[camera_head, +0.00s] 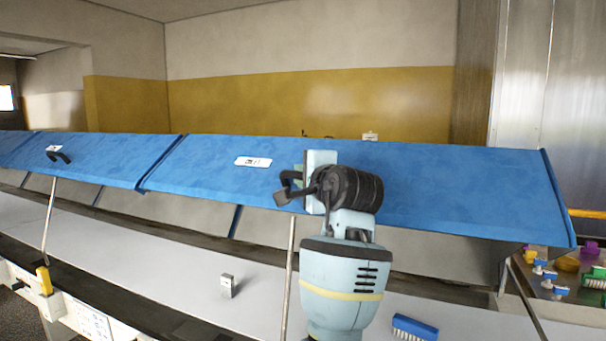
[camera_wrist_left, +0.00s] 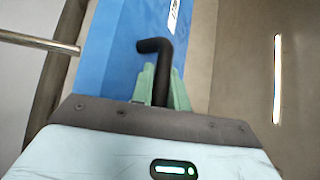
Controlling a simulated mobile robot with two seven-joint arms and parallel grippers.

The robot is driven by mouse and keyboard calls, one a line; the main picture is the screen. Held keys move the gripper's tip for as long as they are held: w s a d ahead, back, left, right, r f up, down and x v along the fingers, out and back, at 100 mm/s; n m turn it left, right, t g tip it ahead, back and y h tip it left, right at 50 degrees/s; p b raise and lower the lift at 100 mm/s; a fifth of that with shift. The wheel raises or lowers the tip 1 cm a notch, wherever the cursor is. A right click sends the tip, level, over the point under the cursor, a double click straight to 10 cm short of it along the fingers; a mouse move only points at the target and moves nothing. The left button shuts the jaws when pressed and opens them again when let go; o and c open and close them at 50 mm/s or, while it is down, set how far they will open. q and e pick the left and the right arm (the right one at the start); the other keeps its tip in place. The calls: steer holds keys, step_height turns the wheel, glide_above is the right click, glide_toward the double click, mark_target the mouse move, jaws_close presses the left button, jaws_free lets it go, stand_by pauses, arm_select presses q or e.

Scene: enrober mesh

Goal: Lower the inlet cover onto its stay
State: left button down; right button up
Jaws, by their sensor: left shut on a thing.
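A long blue cover (camera_head: 460,190) with a white label spans the middle and right of the head view, raised and tilted above the conveyor. My left gripper (camera_head: 299,180) is at its lower front edge, shut on the black handle (camera_head: 283,192). In the left wrist view, the green fingers (camera_wrist_left: 160,88) of my left gripper close around the black bent handle (camera_wrist_left: 154,46), with the blue cover behind. A thin metal stay rod (camera_head: 289,275) rises to near the cover's lower edge, left of my wrist; whether they touch is unclear. My right gripper is not in view.
Another blue cover (camera_head: 85,158) with its own handle and rod (camera_head: 48,222) is at the left. A small grey block (camera_head: 228,286) and a blue brush (camera_head: 414,327) lie on the pale surface below. Coloured items crowd a tray at the right.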

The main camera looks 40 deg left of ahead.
arm_select(q)
steer(key=c, duration=1.6)
jaws_free()
steer(key=shift+c, duration=0.2)
steer(key=shift+r, duration=0.1)
steer(key=v, duration=0.7)
steer(key=shift+d, duration=0.3)
steer(key=shift+s, duration=0.15)
